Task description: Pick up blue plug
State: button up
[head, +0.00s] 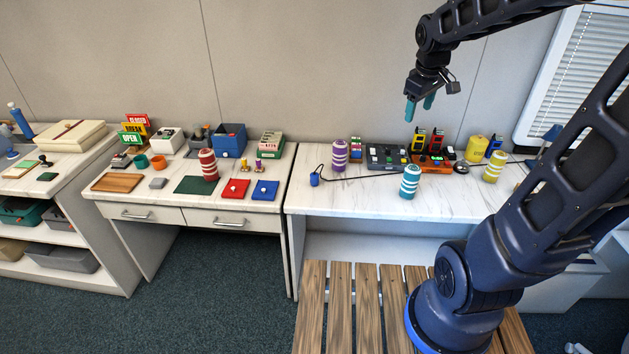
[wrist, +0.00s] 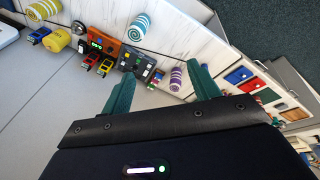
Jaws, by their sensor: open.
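The blue plug (head: 314,179) lies on the white marble-look desk (head: 345,205), near its left end, in the head view. A dark cable runs from it to the right, past a teal-and-white roll. I cannot make the plug out in the wrist view; my right finger may cover it. My gripper (head: 418,107) hangs high over the back of the desk, well above and to the right of the plug. Its two teal fingers are apart with nothing between them, as the wrist view (wrist: 159,70) also shows.
A purple-striped roll (head: 340,155) stands just behind and right of the plug. A teal-striped roll (head: 410,182), a dark keypad (head: 386,156) and an orange device (head: 433,162) stand further right. A red-striped roll (head: 208,165) stands on the left desk. The desk front near the plug is clear.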

jog(key=w+a+f+n, duration=0.5)
jog(key=w+a, duration=0.3)
jog(key=w, duration=0.1)
jog(key=n+g+h, duration=0.1)
jog(key=n+g, duration=0.1)
jog(key=n, duration=1.1)
send_near(314, 174)
jog(key=shift+d+f, duration=0.15)
jog(key=shift+d, duration=0.15)
jog(key=f, duration=0.5)
jog(key=shift+w+d+f, duration=0.15)
jog(key=shift+w+d, duration=0.15)
jog(key=shift+w+d+f, duration=0.1)
jog(key=shift+w+f, duration=0.05)
jog(key=shift+f, duration=1.1)
jog(key=shift+w+f, duration=0.1)
jog(key=shift+f, duration=1.15)
jog(key=c, duration=1.1)
jog(key=shift+r, duration=0.1)
